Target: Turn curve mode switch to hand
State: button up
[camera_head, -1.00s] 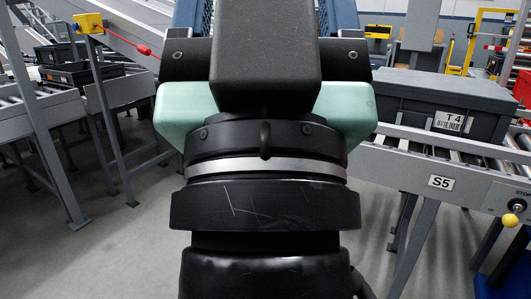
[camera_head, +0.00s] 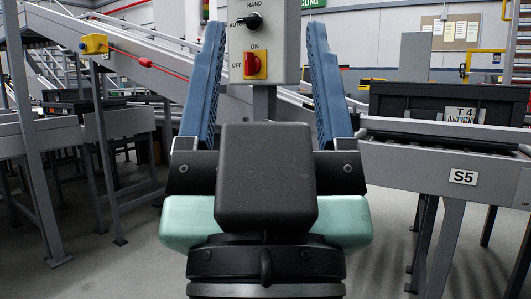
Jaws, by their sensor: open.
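A grey control box (camera_head: 290,42) stands on a post straight ahead, partly cut off by the top edge. Its black rotary knob (camera_head: 250,21) sits between the labels AUTO at left and HAND above. The knob's handle looks turned sideways towards AUTO. Below it is a red and yellow ON/OFF switch (camera_head: 255,66). My gripper (camera_head: 268,30) points away from me with its two blue fingers wide apart, open and empty. In the picture the fingers flank the box, one at each side. How far the fingertips are from the knob is hard to tell.
A conveyor marked S5 (camera_head: 463,177) with a dark crate marked T4 (camera_head: 460,103) is at the right. At the left are a sloping conveyor and grey frames with a yellow box (camera_head: 95,44) and red pull cord. Grey floor (camera_head: 130,270) shows between them.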

aim_at(253, 21)
jog(key=l+u, duration=0.25)
jog(key=l, duration=0.4)
jog(key=l+u, duration=0.25)
jog(key=l, duration=0.45)
